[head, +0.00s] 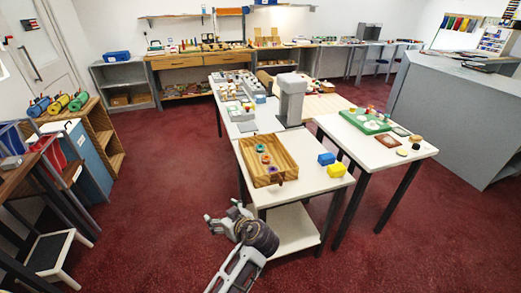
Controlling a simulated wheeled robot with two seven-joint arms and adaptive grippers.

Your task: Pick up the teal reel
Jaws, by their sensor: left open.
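A wooden tray (284,150) sits on the near white table. Several small reels stand in a row in it. The far one looks teal-green (260,148), the middle one orange-red (265,158), and the near one purplish (272,169). They are small, so the exact colours are hard to tell. My left gripper (222,215) is open and empty, low in front of the table's near left corner. It is below the tray and apart from it. My right gripper is not in view.
A second white table (378,155) with a green board (365,120) adjoins on the right.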

